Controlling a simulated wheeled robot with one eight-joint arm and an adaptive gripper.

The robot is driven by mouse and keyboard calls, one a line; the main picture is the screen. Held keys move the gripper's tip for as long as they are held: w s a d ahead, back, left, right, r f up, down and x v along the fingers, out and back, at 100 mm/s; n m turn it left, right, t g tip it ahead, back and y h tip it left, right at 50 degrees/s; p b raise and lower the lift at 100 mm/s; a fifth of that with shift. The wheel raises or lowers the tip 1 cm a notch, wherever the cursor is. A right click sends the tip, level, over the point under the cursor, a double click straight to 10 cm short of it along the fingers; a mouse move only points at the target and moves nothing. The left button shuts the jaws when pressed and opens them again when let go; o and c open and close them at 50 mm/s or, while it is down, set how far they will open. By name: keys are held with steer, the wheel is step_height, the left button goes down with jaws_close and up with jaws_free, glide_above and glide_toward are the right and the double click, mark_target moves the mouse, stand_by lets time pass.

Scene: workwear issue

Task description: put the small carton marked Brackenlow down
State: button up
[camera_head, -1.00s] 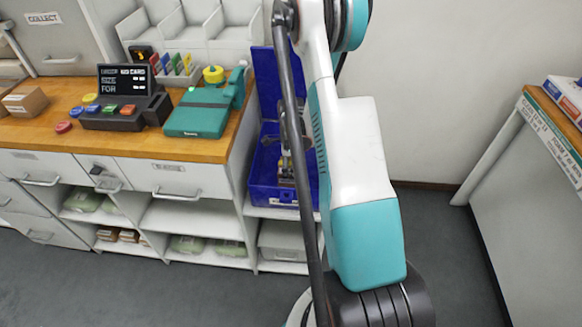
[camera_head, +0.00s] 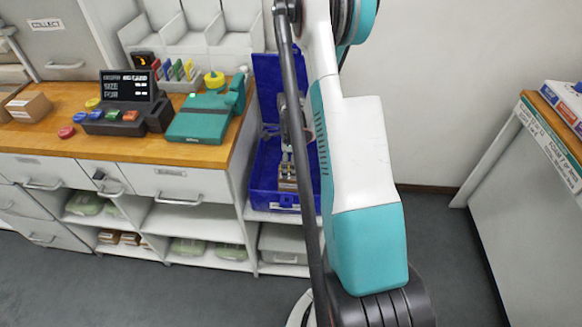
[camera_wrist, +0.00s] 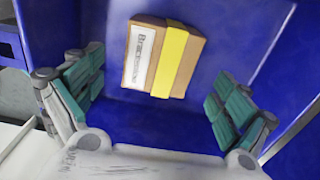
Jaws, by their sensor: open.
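A small brown carton (camera_wrist: 142,58) with a yellow band and a white label lies in the blue bin (camera_wrist: 168,125) in the wrist view. The label print is too blurred to read fully. My gripper (camera_wrist: 155,80) is open, with one teal-padded finger on each side of the carton and a visible gap between each finger and it. In the head view, my gripper (camera_head: 287,158) reaches down into the blue bin (camera_head: 265,185), just above the carton (camera_head: 288,184). My arm hides part of the bin there.
The wooden counter (camera_head: 60,142) left of the bin holds a dark terminal (camera_head: 125,103), a teal device (camera_head: 203,122) and a brown box (camera_head: 28,105). Open shelves (camera_head: 185,220) lie below. Another counter (camera_head: 545,130) stands at the right, with clear floor (camera_head: 450,250) between.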

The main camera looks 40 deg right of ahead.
step_height(320, 180, up, 8)
steer(key=p, duration=0.2)
steer(key=shift+f, duration=0.2)
stand_by(0.8)
